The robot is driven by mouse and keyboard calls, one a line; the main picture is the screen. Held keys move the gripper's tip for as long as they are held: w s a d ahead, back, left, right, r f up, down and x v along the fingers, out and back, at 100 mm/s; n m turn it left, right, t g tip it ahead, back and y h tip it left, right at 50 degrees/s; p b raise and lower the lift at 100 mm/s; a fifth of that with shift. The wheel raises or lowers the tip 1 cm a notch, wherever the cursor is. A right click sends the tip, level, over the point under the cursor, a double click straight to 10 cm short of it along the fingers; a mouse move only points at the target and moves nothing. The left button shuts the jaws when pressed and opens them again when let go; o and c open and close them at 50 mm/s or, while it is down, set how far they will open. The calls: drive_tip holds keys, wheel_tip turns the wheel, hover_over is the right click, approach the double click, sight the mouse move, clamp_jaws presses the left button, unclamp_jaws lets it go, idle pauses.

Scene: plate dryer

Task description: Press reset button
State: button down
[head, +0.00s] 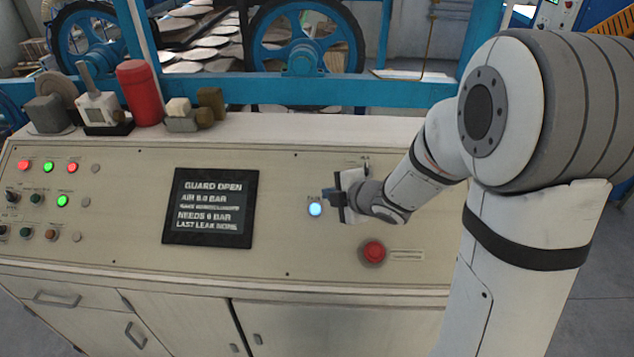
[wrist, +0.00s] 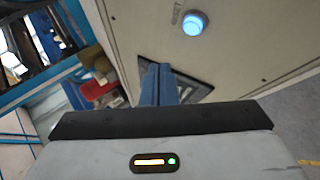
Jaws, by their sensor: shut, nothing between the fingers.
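The reset button appears to be the round, lit blue button (head: 315,209) on the sloped console panel, right of the black display; its small label is too blurred to read. The lit button also shows in the wrist view (wrist: 194,24), near the top. My gripper (head: 329,195) is just to the right of and above the button in the head view, apart from it as far as I can tell. In the wrist view my gripper's blue fingers (wrist: 159,84) are shut together and empty, pointing at the panel below and left of the button.
The display (head: 210,208) reads "GUARD OPEN". A red button (head: 373,252) sits lower right on the panel. Indicator lights (head: 48,167) and small knobs are at the left. A red cylinder (head: 138,93) and other items stand on the console's top ledge. Blue machine framing (head: 290,91) rises behind.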

sight(315, 209)
drive_tip(key=a+n+y, duration=0.1)
drive_tip(key=s+a+n+g, duration=0.1)
drive_tip(key=a, duration=0.1)
drive_tip(key=shift+r+n+y, duration=0.15)
drive_tip(key=shift+n+y, duration=0.15)
drive_tip(key=shift+y, duration=0.1)
drive_tip(key=w+f+b, duration=0.1)
drive_tip(key=f, duration=0.1)
drive_tip(key=w+f+b, duration=0.1)
drive_tip(key=f, duration=0.1)
drive_tip(key=w+f+b, duration=0.1)
drive_tip(key=f, duration=0.1)
drive_tip(key=shift+w+d+f+b, duration=0.1)
drive_tip(key=shift+w+f+b, duration=0.15)
drive_tip(key=shift+b, duration=0.15)
drive_tip(key=shift+w+f+b, duration=0.45)
drive_tip(key=shift+w+f, duration=0.05)
drive_tip(key=shift+f, duration=0.05)
drive_tip(key=shift+f, duration=0.1)
idle(1.1)
drive_tip(key=shift+w+f+b, duration=0.2)
drive_tip(key=shift+f+b, duration=0.05)
drive_tip(key=shift+b, duration=0.2)
